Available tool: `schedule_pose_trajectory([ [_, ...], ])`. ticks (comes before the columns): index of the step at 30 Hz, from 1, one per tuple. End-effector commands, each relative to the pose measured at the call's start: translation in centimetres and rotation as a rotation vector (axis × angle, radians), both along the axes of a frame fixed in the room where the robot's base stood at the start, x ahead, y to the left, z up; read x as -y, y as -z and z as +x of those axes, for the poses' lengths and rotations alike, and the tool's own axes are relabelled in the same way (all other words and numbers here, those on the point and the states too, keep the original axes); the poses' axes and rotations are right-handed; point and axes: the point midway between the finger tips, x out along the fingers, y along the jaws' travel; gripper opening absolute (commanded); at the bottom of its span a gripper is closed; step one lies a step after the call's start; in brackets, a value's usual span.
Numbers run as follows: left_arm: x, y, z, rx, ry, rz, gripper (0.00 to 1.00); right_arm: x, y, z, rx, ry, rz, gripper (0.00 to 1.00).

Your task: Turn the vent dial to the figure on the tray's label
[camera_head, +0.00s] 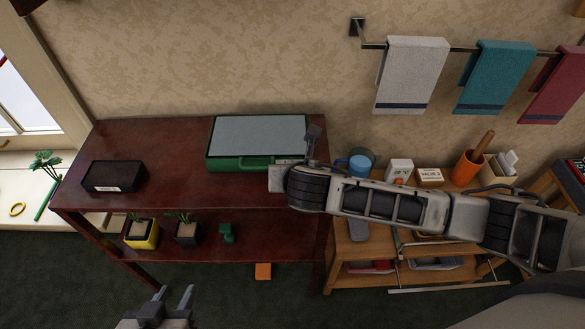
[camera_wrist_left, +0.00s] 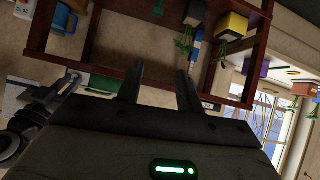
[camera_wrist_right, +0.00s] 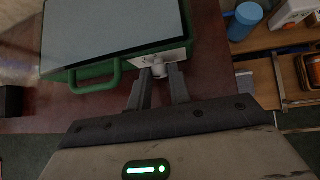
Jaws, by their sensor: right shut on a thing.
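A green case with a grey-blue top (camera_head: 258,135) lies on the dark red shelf unit. A pale plate (camera_wrist_right: 174,55) on its front right corner carries a small light dial (camera_wrist_right: 159,66), whose marks I cannot read. My right gripper (camera_wrist_right: 160,78) is shut on the dial, with one finger on each side; in the head view my right arm hides the dial. A black tray (camera_head: 110,174) sits at the shelf's left end, with a white label (camera_head: 106,189) too small to read. My left gripper (camera_head: 174,297) is open and empty, low in front of the shelf unit.
Potted plants (camera_head: 141,234) and a small green object (camera_head: 227,233) stand on the lower shelf. An orange block (camera_head: 263,271) lies on the floor. A wooden stand at right holds a blue mug (camera_head: 359,165), boxes and an orange pot (camera_head: 467,168). Towels hang above.

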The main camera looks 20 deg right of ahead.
Motion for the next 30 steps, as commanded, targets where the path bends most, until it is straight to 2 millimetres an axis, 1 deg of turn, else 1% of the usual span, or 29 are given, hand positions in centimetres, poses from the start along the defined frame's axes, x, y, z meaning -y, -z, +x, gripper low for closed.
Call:
schedule_pose_trajectory([
  [1,-0.1,-0.4,0.0,-0.003,0.002,0.005,0.36,0.2,-0.2,-0.1,0.005,0.0,0.026,0.0],
  [7,-0.3,-0.8,0.0,-0.004,0.007,0.02,0.36,0.5,0.0,-0.2,0.048,0.0,0.18,0.0],
  [18,-0.3,0.3,-0.1,-0.009,0.007,0.023,0.36,0.9,0.7,-0.4,0.132,0.0,0.472,0.0],
  [21,-0.3,0.4,0.0,-0.005,0.006,0.019,0.36,1.0,0.8,-0.4,0.15,0.0,0.534,0.0],
  [24,-0.1,0.1,0.3,0.008,0.005,0.008,0.36,1.1,0.8,-0.4,0.166,0.0,0.585,0.0],
  [30,0.1,0.1,0.4,0.015,0.0,-0.006,0.36,1.1,0.8,-0.4,0.186,0.0,0.651,0.0],
])
